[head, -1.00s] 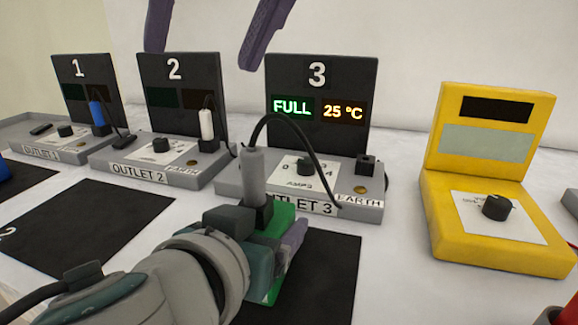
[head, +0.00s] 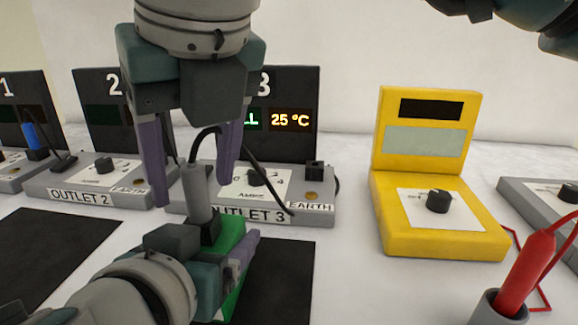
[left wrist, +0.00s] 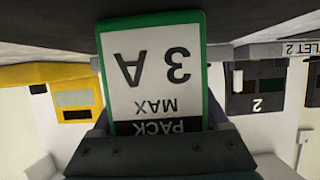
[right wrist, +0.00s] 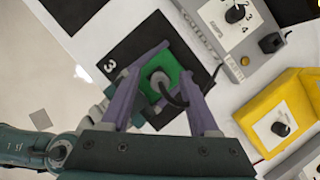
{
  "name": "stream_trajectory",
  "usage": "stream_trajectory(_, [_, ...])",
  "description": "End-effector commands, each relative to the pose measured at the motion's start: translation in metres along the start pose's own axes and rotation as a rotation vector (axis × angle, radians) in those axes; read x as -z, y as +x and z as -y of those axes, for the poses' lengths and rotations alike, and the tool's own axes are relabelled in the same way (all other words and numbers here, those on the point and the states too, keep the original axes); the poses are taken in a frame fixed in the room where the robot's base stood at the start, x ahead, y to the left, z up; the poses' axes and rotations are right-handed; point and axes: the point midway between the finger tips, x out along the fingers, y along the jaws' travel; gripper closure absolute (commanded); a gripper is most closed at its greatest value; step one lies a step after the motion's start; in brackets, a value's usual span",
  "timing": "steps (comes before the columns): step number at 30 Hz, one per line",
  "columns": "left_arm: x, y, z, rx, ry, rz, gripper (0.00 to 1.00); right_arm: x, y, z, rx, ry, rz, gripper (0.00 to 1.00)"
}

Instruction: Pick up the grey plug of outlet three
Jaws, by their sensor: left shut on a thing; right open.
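The grey plug (head: 197,194) of outlet three stands upright on the green pack (head: 232,236), its black cable arching to the right. The right wrist view shows the plug (right wrist: 160,82) from above. My left gripper (head: 228,262) is shut on the green pack, whose label reads 3 A MAX PACK in the left wrist view (left wrist: 152,75). My right gripper (head: 193,187) is open, pointing down from above, with its purple fingers either side of the plug in the picture. It is not closed on it. Outlet 3 (head: 312,210) is behind, its display partly hidden by my right gripper.
The black mat (head: 285,280) marked 3 lies under the pack. Outlet 2 (head: 60,190) is to the left. A yellow meter (head: 430,240) stands to the right, and a red probe (head: 528,270) sits in a holder at front right. White table shows between them.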

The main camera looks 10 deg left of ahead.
Motion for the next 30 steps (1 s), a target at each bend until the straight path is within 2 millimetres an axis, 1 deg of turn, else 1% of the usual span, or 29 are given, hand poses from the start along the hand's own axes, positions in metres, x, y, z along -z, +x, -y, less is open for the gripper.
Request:
stream_trajectory(3, [0.0000,-0.0001,-0.0002,0.000,0.000,0.000,1.00,-0.0001,0.0066,-0.0001,0.001,-0.001,0.001,0.39])
stream_trajectory(9, [0.0000,-0.0001,-0.0002,0.000,0.000,0.000,1.00,-0.0002,0.0065,0.0000,0.001,-0.001,0.002,0.40])
stream_trajectory(25, [0.0001,-0.0001,-0.0003,-0.001,0.000,0.000,1.00,-0.0002,0.0061,0.0001,0.000,0.000,0.001,0.99])
stream_trajectory(30, [0.0001,-0.0001,-0.0003,-0.001,0.000,0.000,1.00,-0.0002,0.0061,0.0001,0.000,-0.001,0.001,1.00])
